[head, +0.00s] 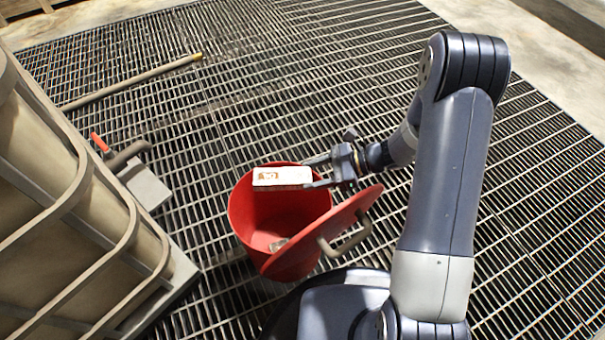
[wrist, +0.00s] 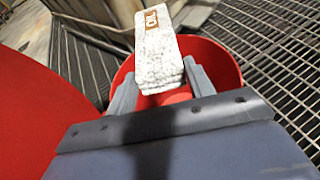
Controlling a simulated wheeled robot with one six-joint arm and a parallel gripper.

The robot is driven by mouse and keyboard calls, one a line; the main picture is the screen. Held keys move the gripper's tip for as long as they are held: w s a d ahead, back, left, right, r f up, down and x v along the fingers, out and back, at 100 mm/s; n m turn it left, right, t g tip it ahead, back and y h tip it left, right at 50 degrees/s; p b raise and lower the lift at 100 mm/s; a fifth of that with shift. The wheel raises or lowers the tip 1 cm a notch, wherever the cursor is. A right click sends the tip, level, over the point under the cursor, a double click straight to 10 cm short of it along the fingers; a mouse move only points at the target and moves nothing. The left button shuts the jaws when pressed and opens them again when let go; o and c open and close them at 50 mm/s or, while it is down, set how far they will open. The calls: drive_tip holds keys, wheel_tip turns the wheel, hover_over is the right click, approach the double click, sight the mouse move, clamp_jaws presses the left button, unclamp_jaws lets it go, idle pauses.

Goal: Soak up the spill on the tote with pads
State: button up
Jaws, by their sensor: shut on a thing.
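My gripper (head: 319,172) is shut on a white pad (head: 283,177) with a brown printed mark. It holds the pad over the open mouth of a red bin (head: 243,213). The wrist view shows the pad (wrist: 158,55) between the two grey fingers (wrist: 162,88), with the red bin rim behind. The bin's red lid (head: 318,230) is tilted open on the right side and has a grey handle. A small pale thing (head: 279,244) lies low inside the bin. The tote (head: 85,205) is a caged tan container at the left. No spill on it is clear to see.
A valve with a red handle (head: 100,143) juts from the tote near a grey block (head: 149,187). A hose or pole (head: 130,82) with a yellow tip lies on the grating (head: 290,75).

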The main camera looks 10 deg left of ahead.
wheel_tip(320, 180, down, 6)
drive_tip(key=b, duration=0.4)
drive_tip(key=shift+r, duration=0.1)
drive_tip(key=o, duration=1.1)
drive_tip(key=shift+p+v, duration=1.7)
drive_tip(key=shift+v, duration=3.75)
